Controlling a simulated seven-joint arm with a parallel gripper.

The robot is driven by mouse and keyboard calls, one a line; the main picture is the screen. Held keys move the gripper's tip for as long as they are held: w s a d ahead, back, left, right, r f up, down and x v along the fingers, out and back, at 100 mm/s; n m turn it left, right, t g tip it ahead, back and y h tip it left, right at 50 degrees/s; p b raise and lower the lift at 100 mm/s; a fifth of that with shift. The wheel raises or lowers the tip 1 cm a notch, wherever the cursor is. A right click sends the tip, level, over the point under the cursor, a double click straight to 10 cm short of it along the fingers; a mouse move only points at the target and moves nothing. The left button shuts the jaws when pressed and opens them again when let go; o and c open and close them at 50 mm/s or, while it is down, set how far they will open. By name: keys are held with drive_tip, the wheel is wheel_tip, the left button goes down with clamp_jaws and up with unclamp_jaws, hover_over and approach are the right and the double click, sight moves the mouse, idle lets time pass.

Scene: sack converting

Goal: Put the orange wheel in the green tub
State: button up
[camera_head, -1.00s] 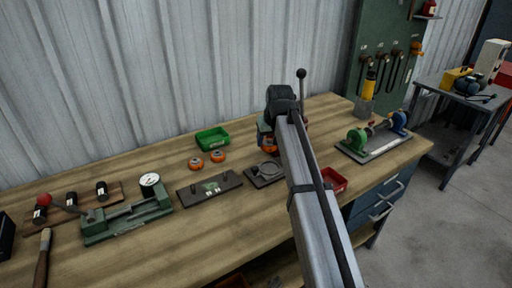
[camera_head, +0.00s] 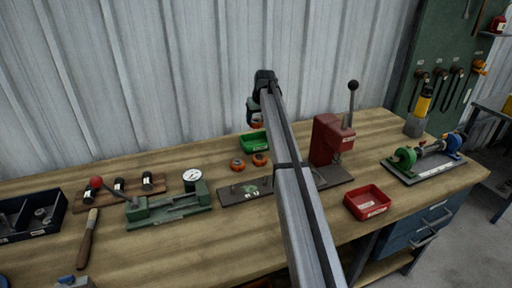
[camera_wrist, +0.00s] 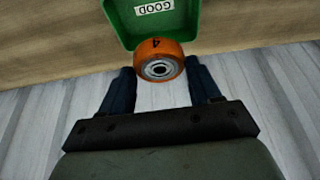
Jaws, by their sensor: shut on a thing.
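My gripper (camera_head: 256,116) is shut on an orange wheel (camera_head: 257,125) and holds it above the bench, near the green tub (camera_head: 247,146). In the wrist view the orange wheel (camera_wrist: 158,48) sits between the two dark fingers of my gripper (camera_wrist: 160,72), with a "4" on its rim and a grey hub. The green tub (camera_wrist: 187,30) lies beyond it there, with a "GOOD" label, and the wheel overlaps its edge in the picture. My arm hides part of the tub in the head view. Two more orange wheels lie on the bench, one left (camera_head: 237,165) and one right (camera_head: 260,159).
A red press (camera_head: 326,140) with a tall lever stands right of the tub, and a red tray (camera_head: 367,203) in front of it. A dark plate (camera_head: 238,192) and a green dial fixture (camera_head: 165,207) lie toward the front left. The corrugated wall is close behind.

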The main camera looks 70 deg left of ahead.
drive_tip(key=shift+f+n, duration=0.15)
drive_tip(key=shift+n, duration=0.15)
drive_tip(key=shift+f, duration=4.8)
drive_tip(key=shift+f, duration=0.15)
drive_tip(key=o, duration=1.3)
drive_tip(key=v, duration=1.2)
drive_tip(key=shift+w, duration=0.15)
